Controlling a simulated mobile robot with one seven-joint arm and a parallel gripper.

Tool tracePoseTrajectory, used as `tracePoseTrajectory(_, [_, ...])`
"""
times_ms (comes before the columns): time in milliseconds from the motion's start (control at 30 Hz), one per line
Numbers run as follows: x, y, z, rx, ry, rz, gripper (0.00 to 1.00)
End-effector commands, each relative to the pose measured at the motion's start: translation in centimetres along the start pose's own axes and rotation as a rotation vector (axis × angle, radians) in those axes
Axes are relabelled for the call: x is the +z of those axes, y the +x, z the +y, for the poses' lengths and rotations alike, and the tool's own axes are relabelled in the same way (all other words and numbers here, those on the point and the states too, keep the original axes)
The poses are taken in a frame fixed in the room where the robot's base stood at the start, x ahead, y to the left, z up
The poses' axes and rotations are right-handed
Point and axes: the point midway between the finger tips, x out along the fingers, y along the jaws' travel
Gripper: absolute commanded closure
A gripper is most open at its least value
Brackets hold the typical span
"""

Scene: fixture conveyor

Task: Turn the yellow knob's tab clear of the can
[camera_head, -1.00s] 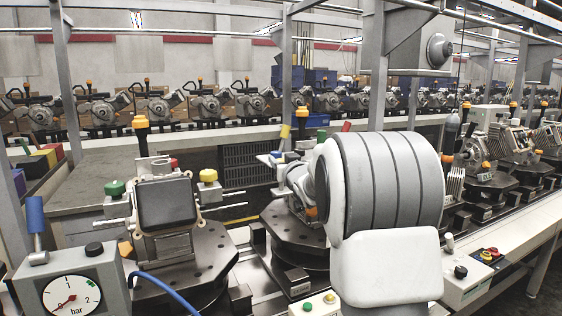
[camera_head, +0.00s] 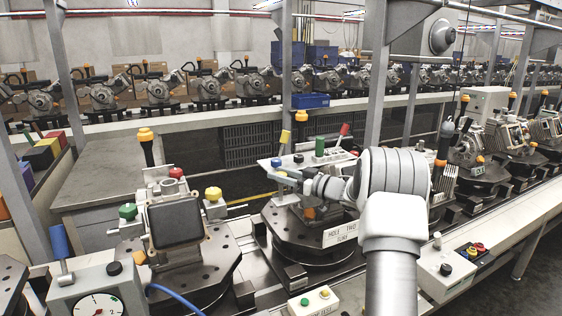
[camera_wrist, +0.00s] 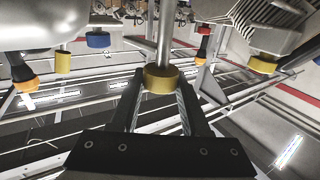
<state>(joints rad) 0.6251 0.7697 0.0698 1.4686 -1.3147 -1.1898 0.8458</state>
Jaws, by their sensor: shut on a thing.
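In the wrist view a short yellow knob (camera_wrist: 160,79) sits between the two dark fingertips of my gripper (camera_wrist: 157,88), which is shut on it. A bright metal rod (camera_wrist: 165,35) runs up the picture from the knob. In the head view my gripper (camera_head: 287,172) reaches left over the middle fixture (camera_head: 300,240), beside a yellow-topped lever (camera_head: 285,137). My own wrist hides much there, and the held knob does not show clearly. I cannot make out the knob's tab. A pale rounded body (camera_wrist: 35,22) fills the wrist view's upper left; I cannot tell whether it is the can.
Green (camera_head: 320,146) and red (camera_head: 344,130) handles stand close behind my gripper. The left fixture holds a dark square part (camera_head: 174,222) between green and yellow (camera_head: 213,193) knobs. A pressure gauge box (camera_head: 90,290) and a button box (camera_head: 314,302) stand in front.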

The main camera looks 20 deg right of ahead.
Motion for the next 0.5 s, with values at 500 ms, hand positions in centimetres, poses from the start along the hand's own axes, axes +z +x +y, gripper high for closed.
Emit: tracePoseTrajectory(500, [-0.11,0.03,0.04,-0.258,-0.002,0.0,1.0])
